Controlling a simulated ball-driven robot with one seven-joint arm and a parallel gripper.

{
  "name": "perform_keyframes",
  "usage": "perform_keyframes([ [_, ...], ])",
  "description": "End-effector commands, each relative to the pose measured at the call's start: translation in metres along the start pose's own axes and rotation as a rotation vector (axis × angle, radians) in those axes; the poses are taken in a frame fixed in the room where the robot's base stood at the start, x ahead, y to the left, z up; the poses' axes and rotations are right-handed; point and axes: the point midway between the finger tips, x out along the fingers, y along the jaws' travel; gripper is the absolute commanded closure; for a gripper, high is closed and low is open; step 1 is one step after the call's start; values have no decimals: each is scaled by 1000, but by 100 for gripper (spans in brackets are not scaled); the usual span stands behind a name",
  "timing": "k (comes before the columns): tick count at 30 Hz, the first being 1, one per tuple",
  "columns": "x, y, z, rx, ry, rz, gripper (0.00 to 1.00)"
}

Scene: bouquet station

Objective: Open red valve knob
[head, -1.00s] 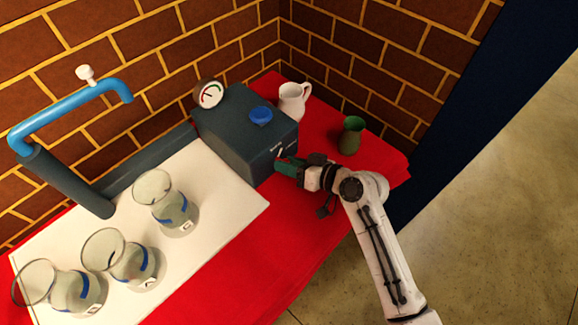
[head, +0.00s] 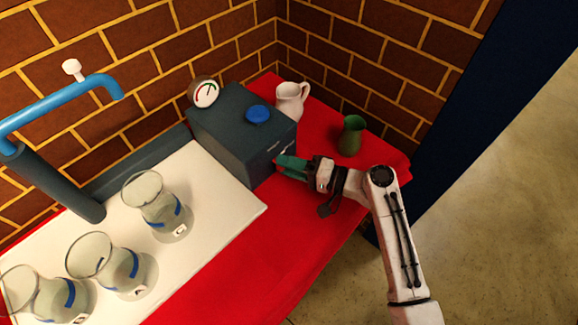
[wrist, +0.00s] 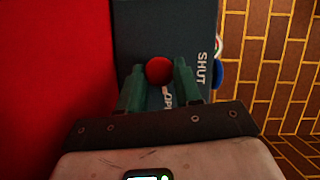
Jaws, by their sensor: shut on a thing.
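The red valve knob (wrist: 159,70) is round and shows in the wrist view between my fingertips, at the face of a dark box (wrist: 150,20). White lettering on that face reads SHUT to the right of the knob, with another word, partly hidden, that seems to read OPEN below it. My gripper (wrist: 158,80) has green fingers, one on each side of the knob, and is shut on it. In the head view my gripper (head: 279,163) meets the right face of the dark box (head: 235,135), and the knob is hidden there.
A gauge (head: 206,94) and a blue cap (head: 258,114) sit on the box. A white jug (head: 291,100) and green vase (head: 351,136) stand behind my gripper on the red cloth (head: 225,270). Several glass vases (head: 160,205) stand on the white board (head: 225,200), beneath a blue pipe (head: 60,107).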

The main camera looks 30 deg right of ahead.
Motion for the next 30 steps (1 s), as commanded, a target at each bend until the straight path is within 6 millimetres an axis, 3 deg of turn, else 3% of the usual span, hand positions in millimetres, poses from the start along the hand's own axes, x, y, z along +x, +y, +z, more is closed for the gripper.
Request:
perform_keyframes([
  [12, 0, 2, 0, 153, 2, -62, 97],
  [27, 0, 2, 0, 169, 2, -68, 97],
  [28, 0, 2, 0, 169, 2, -68, 65],
  [30, 0, 2, 0, 169, 2, -68, 59],
])
